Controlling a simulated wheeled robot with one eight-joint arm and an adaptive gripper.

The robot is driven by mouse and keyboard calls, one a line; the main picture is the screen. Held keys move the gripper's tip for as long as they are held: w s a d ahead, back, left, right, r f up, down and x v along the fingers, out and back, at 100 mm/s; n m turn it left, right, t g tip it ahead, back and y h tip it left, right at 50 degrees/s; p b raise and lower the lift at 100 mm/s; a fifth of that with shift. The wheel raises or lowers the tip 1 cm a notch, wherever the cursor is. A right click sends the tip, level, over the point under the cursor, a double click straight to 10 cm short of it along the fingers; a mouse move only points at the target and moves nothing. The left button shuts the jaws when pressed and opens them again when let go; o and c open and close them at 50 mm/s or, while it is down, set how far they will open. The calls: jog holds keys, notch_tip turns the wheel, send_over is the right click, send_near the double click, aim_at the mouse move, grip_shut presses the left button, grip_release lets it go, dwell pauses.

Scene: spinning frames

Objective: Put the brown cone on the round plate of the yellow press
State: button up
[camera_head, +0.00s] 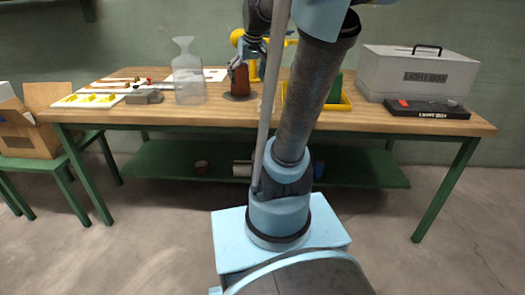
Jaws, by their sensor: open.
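The brown cone (240,81) stands upright at the middle of the table, on or just over a dark round plate (231,97). The yellow press (238,37) rises behind it, with its arm reaching right; much of it is hidden by my arm. My gripper (240,66) is open at the top of the cone, with its dark fingers close around or beside it. I cannot tell whether they touch it.
A clear bottle (188,85) stands just left of the cone on the wooden table (350,112). A yellow tray (345,102) lies right, behind my arm. A grey light box (415,75) and black case (427,109) stand far right. Tools and a white board (75,101) lie left.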

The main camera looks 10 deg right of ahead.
jog(key=s+f+g, duration=0.1)
jog(key=s+f, duration=0.8)
jog(key=s, duration=0.3)
jog(key=s+f+m+g+h, duration=0.1)
jog(key=s+f, duration=0.8)
jog(key=s, duration=0.2)
jog(key=shift+s+d+f+m, duration=0.15)
jog(key=shift+s+f+m, duration=0.15)
jog(key=shift+s+f, duration=0.1)
jog(key=shift+w, duration=0.1)
jog(key=shift+w+f, duration=0.2)
jog(key=shift+w, duration=0.25)
